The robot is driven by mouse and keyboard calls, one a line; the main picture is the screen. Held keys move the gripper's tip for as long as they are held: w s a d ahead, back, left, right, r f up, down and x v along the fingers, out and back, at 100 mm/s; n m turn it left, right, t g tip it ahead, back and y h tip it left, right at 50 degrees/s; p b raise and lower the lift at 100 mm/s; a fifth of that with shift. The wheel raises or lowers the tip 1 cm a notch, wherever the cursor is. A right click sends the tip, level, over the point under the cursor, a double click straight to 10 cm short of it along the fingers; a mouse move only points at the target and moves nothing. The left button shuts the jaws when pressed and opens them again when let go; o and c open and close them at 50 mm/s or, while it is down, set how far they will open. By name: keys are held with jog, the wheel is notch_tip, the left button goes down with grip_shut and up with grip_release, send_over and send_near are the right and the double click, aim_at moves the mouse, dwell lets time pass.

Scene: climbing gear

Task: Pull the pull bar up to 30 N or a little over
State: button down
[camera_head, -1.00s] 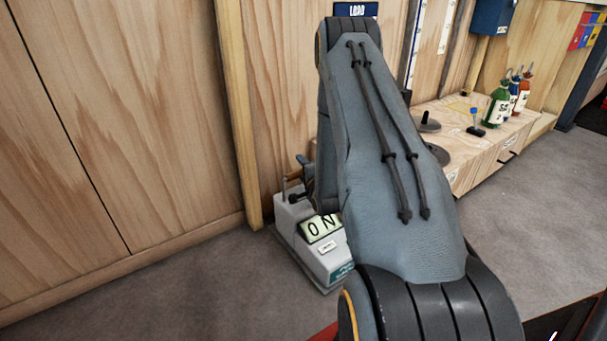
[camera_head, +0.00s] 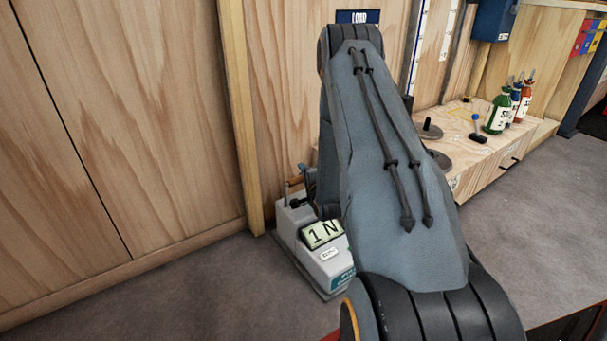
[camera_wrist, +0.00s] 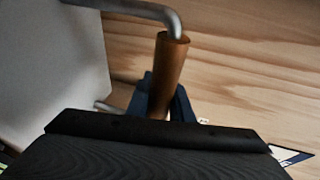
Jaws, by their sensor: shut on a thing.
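The pull bar shows in the wrist view as a brown cylindrical grip (camera_wrist: 170,62) on a bent grey metal rod (camera_wrist: 135,8). My gripper's dark blue fingers (camera_wrist: 163,103) are shut around its lower part. In the head view the orange-brown grip (camera_head: 296,181) shows small above the grey force gauge (camera_head: 328,271), beside my arm. The gauge display (camera_head: 322,234) reads 1 N. My arm hides most of the gripper and the gauge's right side in the head view.
A plywood wall (camera_head: 110,130) with an upright post (camera_head: 240,120) stands behind and left of the gauge. At right a low wooden bench (camera_head: 490,160) holds dark discs, a hammer (camera_head: 478,130) and several bottles (camera_head: 498,112). Grey floor is clear at front left.

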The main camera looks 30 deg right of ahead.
jog(key=shift+r+p, duration=1.65)
jog(key=shift+r, duration=0.55)
dwell(0.8)
jog(key=shift+f, duration=0.1)
dwell(0.3)
jog(key=shift+f+b, duration=0.95)
jog(key=shift+f, duration=1.15)
jog(key=c, duration=1.5)
grip_release()
jog(key=p+v, duration=0.3)
jog(key=v, duration=0.3)
jog(key=shift+s+r, duration=0.1)
jog(key=shift+s, duration=0.2)
jog(key=shift+s+a+p, duration=0.2)
jog(key=shift+s+p, duration=0.2)
jog(key=shift+s, duration=0.15)
